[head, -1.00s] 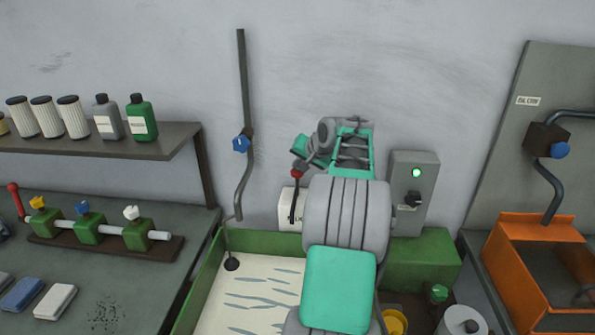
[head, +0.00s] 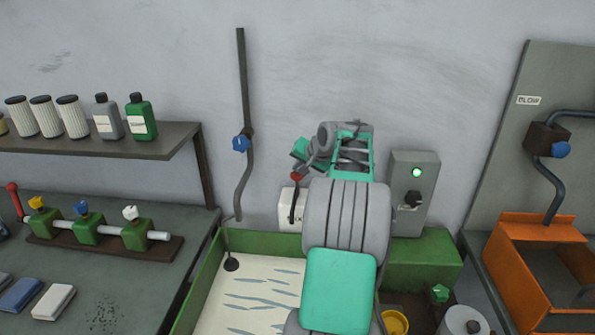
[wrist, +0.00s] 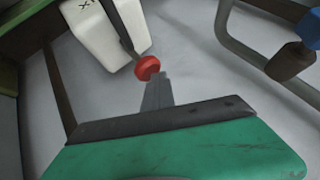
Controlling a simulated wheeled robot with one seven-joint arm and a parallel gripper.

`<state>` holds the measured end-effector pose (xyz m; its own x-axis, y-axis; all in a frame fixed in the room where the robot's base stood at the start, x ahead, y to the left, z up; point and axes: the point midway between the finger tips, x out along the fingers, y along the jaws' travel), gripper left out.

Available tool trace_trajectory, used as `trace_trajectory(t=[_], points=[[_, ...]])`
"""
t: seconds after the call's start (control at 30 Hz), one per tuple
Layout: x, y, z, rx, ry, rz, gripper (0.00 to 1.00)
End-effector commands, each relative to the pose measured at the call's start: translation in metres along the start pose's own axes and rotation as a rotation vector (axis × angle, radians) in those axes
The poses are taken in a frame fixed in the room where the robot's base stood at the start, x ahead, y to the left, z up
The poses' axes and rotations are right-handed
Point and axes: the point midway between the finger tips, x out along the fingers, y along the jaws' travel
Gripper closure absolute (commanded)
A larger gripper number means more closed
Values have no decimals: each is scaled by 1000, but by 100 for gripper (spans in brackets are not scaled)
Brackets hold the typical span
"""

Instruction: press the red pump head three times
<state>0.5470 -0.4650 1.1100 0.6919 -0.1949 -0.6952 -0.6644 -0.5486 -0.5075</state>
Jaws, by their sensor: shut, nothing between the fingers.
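The red pump head (head: 297,176) sits on top of a dark rod above a white box (head: 287,209) by the wall. In the wrist view the red head (wrist: 147,68) is a round knob at the end of the dark rod, with the white box (wrist: 103,30) behind it. My gripper (wrist: 154,78) is shut and empty, its tips right at the red head; I cannot tell whether they touch it. In the head view my gripper (head: 301,167) comes down from above the red head, and its fingers are hardly visible.
My arm hides part of the green-rimmed tray (head: 205,270). A grey switch box (head: 414,180) with a green light is on the wall to the right. A pipe with a blue valve (head: 241,143) stands to the left. An orange bin (head: 520,270) is at far right.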

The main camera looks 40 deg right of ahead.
Motion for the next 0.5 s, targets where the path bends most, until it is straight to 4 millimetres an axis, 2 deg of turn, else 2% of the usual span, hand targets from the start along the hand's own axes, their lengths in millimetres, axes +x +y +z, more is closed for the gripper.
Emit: trace_trajectory(t=[0.5], points=[[7,5,6,2,-7,2,100]])
